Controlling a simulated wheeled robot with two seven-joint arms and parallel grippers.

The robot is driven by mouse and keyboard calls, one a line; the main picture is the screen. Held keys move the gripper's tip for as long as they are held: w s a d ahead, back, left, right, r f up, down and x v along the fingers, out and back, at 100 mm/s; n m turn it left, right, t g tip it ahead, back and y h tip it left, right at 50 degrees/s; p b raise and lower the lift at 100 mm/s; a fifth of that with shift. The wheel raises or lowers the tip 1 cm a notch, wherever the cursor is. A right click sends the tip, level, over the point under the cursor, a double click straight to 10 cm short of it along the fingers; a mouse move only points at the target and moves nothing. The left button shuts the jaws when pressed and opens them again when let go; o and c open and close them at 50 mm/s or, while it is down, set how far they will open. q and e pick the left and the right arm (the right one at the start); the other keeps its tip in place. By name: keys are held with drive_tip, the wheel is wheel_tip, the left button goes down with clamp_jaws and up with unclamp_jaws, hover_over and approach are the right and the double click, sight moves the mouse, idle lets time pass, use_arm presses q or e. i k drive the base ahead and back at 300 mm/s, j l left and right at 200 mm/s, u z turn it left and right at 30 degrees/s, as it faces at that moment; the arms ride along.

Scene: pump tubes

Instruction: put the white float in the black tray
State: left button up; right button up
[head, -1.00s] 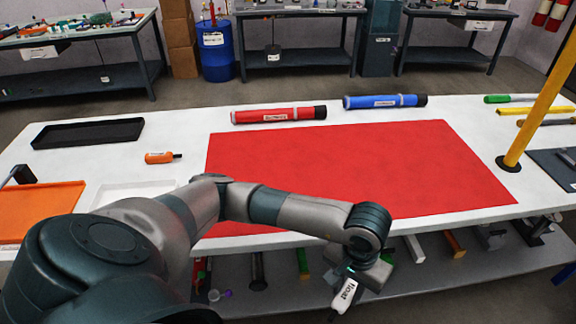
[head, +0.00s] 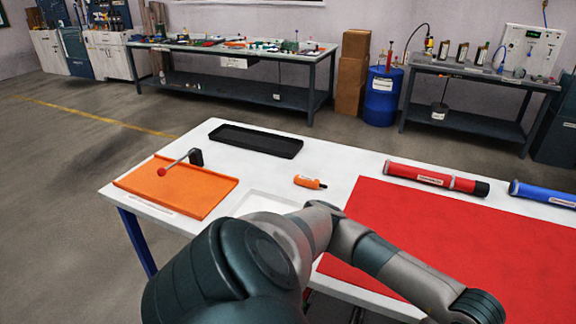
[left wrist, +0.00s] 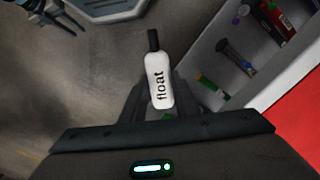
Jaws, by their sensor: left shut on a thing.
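The white float (left wrist: 158,82), a bottle-like piece with a dark tip and the word "float" on it, is in the left wrist view. My left gripper (left wrist: 160,98) is shut on it, and the tip points away from the gripper. Below the float the wrist view shows the floor. In the head view the left arm reaches to the bottom right corner, and its gripper and the float are outside the picture. The long black tray (head: 256,139) lies at the back left of the white table and looks empty.
An orange tray (head: 178,192) with a red-knobbed lever (head: 178,164) is at the table's left end. A red mat (head: 400,225), a red tube (head: 432,178) and a blue tube (head: 545,195) are to the right.

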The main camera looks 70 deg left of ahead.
sight(254, 142)
drive_tip(key=u, duration=1.8)
drive_tip(key=j+u, duration=0.15)
drive_tip(key=j, duration=0.15)
drive_tip(key=i+j+u, duration=0.25)
drive_tip(key=j+u, duration=0.25)
drive_tip(key=i+j+u, duration=0.4)
drive_tip(key=j+u, duration=0.25)
drive_tip(key=i+j+u, duration=0.85)
drive_tip(key=u, duration=0.15)
drive_tip(key=i+j+u, duration=0.1)
drive_tip(key=i+u, duration=0.3)
drive_tip(key=i+z, duration=0.3)
drive_tip(key=i, duration=0.3)
drive_tip(key=i+j+z, duration=0.3)
drive_tip(key=i, duration=0.35)
drive_tip(key=i+z, duration=0.2)
drive_tip(key=z, duration=0.25)
drive_tip(key=i+z, duration=0.2)
drive_tip(key=z, duration=0.25)
drive_tip(key=i+j+z, duration=0.1)
drive_tip(key=z, duration=0.35)
drive_tip(key=i+z, duration=0.2)
drive_tip(key=z, duration=0.25)
drive_tip(key=i+j+z, duration=0.15)
drive_tip(key=z, duration=0.3)
drive_tip(key=i+j+z, duration=0.1)
drive_tip(key=z, duration=0.35)
drive_tip(key=j, duration=0.1)
